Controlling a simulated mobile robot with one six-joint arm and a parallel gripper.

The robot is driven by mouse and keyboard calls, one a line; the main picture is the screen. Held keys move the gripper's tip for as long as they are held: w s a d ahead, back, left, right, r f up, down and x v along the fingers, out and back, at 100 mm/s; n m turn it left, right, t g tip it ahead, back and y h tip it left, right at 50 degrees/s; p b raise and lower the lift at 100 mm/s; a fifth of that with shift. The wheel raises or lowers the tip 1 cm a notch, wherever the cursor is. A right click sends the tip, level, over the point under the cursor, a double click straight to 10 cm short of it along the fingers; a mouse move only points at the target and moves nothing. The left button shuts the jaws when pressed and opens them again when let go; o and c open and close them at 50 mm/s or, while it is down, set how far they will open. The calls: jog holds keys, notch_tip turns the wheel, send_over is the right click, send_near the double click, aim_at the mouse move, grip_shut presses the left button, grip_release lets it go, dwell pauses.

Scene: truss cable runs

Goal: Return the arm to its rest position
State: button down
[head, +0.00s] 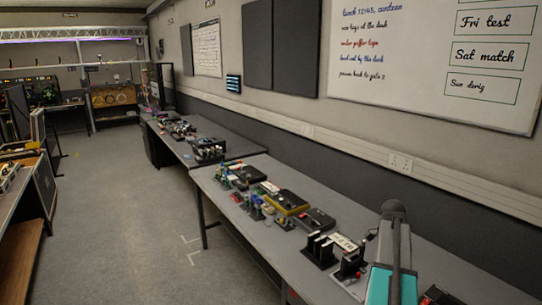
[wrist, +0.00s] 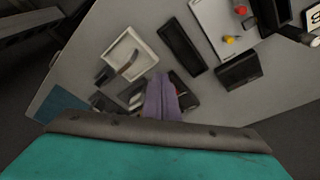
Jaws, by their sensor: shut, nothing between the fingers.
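My arm (head: 393,262), teal and grey, rises at the lower right of the head view, in front of the long grey bench. My gripper (wrist: 160,82) shows in the wrist view as two purple-grey fingers side by side, pointing down over the bench top. The fingers are together with nothing held between them. Behind them on the bench is a dark tray-like item, partly hidden by the fingers. I cannot make out the gripper's fingertips in the head view.
The grey bench (head: 232,188) runs along the right wall, with several small devices and a yellow-black box (head: 286,202) on it. In the wrist view a white square tray (wrist: 130,55) and a black block (wrist: 182,46) lie near the fingers. The floor (head: 130,220) left of the bench is clear.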

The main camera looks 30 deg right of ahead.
jog(key=w+a+f+n+t, duration=0.1)
jog(key=w+a+f+n, duration=0.35)
jog(key=a, duration=0.55)
jog(key=w+a+f+n, duration=0.4)
jog(key=w+a+n, duration=0.1)
jog(key=a, duration=0.4)
jog(key=w+a+f+n+t, duration=0.1)
jog(key=w+a+f+n, duration=0.35)
jog(key=a, duration=0.55)
jog(key=s+a+f+n+y, duration=0.1)
jog(key=a+f+n, duration=0.25)
jog(key=a, duration=0.55)
jog(key=s+a+f+n, duration=0.1)
jog(key=a+f+n, duration=0.3)
jog(key=a, duration=0.5)
jog(key=s+a+f+n+y, duration=0.1)
jog(key=a+f+n, duration=0.1)
jog(key=a+n, duration=0.45)
jog(key=s+a+f+m+g+b, duration=0.1)
jog(key=s+f+g+b, duration=0.4)
jog(key=s+f, duration=2)
notch_tip(320, 180, down, 3)
jog(key=b, duration=0.5)
jog(key=shift+s+a+f+m+g, duration=0.2)
jog(key=shift+s+a+m+g, duration=0.15)
jog(key=shift+s+m+g, duration=0.05)
jog(key=shift+w, duration=0.1)
